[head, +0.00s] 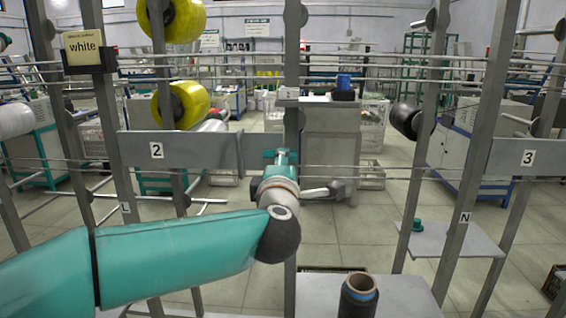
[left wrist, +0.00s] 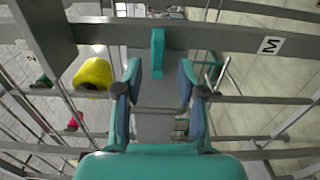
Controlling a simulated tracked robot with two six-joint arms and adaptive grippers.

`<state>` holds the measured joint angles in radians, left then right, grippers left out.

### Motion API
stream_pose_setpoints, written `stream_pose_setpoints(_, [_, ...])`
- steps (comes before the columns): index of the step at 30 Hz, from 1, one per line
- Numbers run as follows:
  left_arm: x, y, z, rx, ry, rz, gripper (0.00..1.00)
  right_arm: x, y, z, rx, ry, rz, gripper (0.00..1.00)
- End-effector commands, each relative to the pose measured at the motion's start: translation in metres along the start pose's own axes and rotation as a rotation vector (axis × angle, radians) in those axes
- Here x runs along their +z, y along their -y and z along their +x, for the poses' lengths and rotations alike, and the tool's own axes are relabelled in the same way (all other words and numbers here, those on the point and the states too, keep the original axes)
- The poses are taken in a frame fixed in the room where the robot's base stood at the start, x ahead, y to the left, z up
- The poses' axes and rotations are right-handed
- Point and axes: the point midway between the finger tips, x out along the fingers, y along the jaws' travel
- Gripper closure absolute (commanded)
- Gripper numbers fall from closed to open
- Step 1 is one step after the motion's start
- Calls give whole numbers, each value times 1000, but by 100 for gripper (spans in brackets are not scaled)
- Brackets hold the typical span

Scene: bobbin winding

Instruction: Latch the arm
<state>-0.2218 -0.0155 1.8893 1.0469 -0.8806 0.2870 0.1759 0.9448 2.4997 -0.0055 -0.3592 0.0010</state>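A teal upright bar (left wrist: 157,52), possibly the latch or arm part, stands against a grey crossbeam (left wrist: 215,38) in the left wrist view. My left gripper (left wrist: 159,82) is open, with one finger to each side of the bar's line and the bar just beyond the fingertips. Nothing shows between the fingers except a grey surface and a thin rod farther off. In the head view my left arm reaches to the centre post, and its wrist hides most of the gripper (head: 283,158). My right gripper is not visible.
A dark bobbin (head: 358,297) stands on a grey shelf (head: 410,292) at the front. Yellow bobbins (head: 186,104) hang at left, a black one (head: 405,118) at right. Grey posts and thin horizontal rods crowd the rack. A "white" card (head: 84,47) sits upper left.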

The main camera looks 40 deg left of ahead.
Motion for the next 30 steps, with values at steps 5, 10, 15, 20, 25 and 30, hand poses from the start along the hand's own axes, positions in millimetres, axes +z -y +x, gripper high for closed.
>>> stream_pose_setpoints(5, [0, 0, -39, 0, 4, -1, 60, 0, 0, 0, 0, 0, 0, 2])
stream_pose_setpoints(10, [0, 1, -66, -1, 2, -2, 60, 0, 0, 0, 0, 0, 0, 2])
stream_pose_setpoints(15, [0, 2, -80, -2, 0, 0, 60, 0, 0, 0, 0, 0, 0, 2])
stream_pose_setpoints(20, [-1, 2, -82, -3, -2, 0, 60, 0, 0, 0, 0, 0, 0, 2])
stream_pose_setpoints(25, [-1, 2, -82, -3, -2, 0, 60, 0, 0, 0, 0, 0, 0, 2])
stream_pose_setpoints(30, [-1, 2, -82, -3, -2, 0, 60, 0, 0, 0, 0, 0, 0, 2])
